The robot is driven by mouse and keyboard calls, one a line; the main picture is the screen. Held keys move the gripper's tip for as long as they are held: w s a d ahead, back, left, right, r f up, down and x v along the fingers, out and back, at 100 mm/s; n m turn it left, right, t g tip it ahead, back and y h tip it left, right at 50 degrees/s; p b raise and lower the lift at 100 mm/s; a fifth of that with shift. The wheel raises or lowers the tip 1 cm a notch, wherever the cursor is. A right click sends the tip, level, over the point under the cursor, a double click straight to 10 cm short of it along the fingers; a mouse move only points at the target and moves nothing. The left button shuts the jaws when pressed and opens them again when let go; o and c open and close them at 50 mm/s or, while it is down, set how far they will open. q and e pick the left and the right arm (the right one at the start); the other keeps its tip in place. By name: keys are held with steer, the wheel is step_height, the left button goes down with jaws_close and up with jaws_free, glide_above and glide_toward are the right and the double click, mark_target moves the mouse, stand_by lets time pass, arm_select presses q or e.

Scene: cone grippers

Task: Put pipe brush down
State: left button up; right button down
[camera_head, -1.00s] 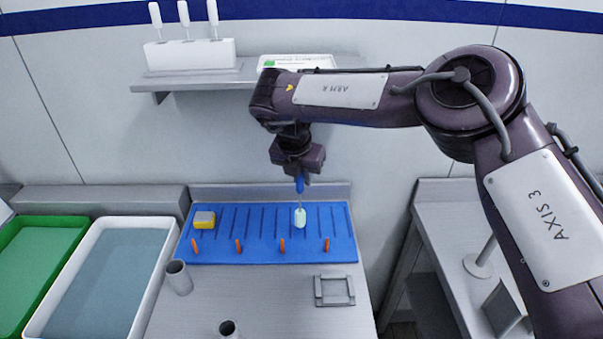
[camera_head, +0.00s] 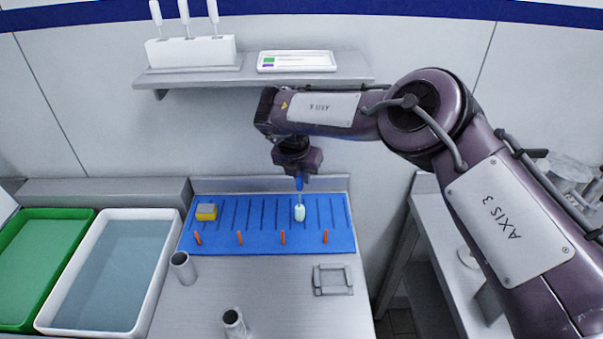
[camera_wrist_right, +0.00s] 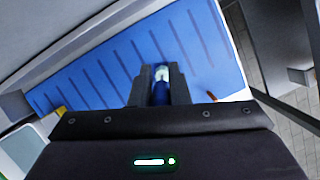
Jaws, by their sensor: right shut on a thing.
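The pipe brush (camera_head: 300,212) has a blue handle and a pale mint head. It hangs upright, head down, over the ribbed blue mat (camera_head: 268,244); I cannot tell whether the head touches the mat. My right gripper (camera_head: 299,176) is shut on the blue handle from above. In the right wrist view, the two dark fingers of my right gripper (camera_wrist_right: 161,88) close around the blue handle, with the pale head (camera_wrist_right: 161,69) beyond them over the blue mat (camera_wrist_right: 110,66). My left gripper is not in view.
A yellow and grey sponge (camera_head: 206,212) lies on the mat's left end. Several orange pegs (camera_head: 240,237) line its front. Two grey tubes (camera_head: 183,268) and a square frame (camera_head: 332,280) stand in front. A white water tub (camera_head: 108,270) and green tub (camera_head: 38,265) are left.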

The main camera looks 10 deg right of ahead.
steer(key=c, duration=1.4)
jaws_free()
steer(key=shift+o, duration=0.2)
steer(key=b+v, duration=0.2)
steer(key=v, duration=0.5)
steer(key=shift+r, duration=0.35)
